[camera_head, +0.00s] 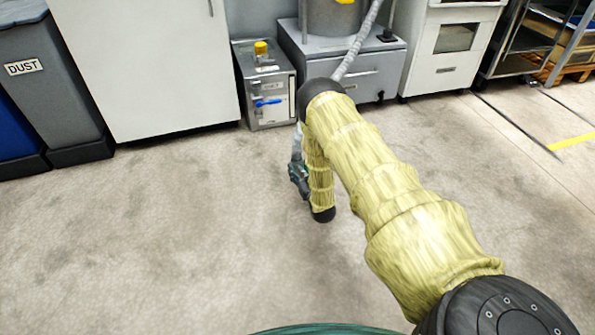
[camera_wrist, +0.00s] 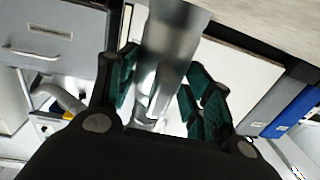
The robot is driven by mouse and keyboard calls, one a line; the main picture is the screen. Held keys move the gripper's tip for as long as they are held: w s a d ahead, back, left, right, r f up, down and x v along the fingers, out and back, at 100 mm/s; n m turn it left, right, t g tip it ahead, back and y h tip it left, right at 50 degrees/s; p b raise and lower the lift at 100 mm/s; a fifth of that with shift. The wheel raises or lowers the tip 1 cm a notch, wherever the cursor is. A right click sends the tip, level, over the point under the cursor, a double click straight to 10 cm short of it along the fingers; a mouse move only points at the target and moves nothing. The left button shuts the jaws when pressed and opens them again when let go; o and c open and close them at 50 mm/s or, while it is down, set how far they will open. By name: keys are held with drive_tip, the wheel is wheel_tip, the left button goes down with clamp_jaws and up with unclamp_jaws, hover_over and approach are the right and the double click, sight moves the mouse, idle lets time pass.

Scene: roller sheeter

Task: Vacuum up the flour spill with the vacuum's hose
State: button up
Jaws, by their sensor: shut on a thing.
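In the wrist view my gripper (camera_wrist: 163,80) is shut on a shiny metal tube (camera_wrist: 170,35), with teal finger pads on both sides of it. In the head view my gripper (camera_head: 299,178) hangs low over the floor, partly hidden by my yellow-sleeved arm. A short pale piece of the tube (camera_head: 297,144) shows just above it. A ribbed grey hose (camera_head: 360,42) runs down from the top of the picture and goes behind my arm, so its link to the tube is hidden. I cannot make out a flour spill on the floor in either view.
A grey cylinder (camera_head: 333,20) on a grey drawer base (camera_head: 385,70) stands at the back. A small metal box (camera_head: 270,95) with a blue lever is beside it. A white cabinet (camera_head: 150,65) and a dust bin (camera_head: 50,85) stand left. Concrete floor (camera_head: 150,240) is clear.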

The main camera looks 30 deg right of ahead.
drive_tip(key=shift+s+d+b, duration=0.2)
drive_tip(key=shift+d, duration=0.65)
drive_tip(key=shift+s+d+b, duration=0.15)
drive_tip(key=shift+d, duration=0.65)
drive_tip(key=shift+s+d+r+p, duration=0.15)
drive_tip(key=shift+s+d, duration=0.1)
drive_tip(key=shift+d, duration=0.8)
drive_tip(key=shift+s+d+f+p, duration=0.1)
drive_tip(key=shift+s+d, duration=0.15)
drive_tip(key=shift+d, duration=0.8)
drive_tip(key=shift+s+d+r+p, duration=0.15)
drive_tip(key=shift+s+d, duration=0.1)
drive_tip(key=shift+d, duration=0.8)
wheel_tip(320, 180, up, 8)
drive_tip(key=p, duration=0.7)
drive_tip(key=shift+r, duration=0.25)
drive_tip(key=shift+a+r, duration=0.1)
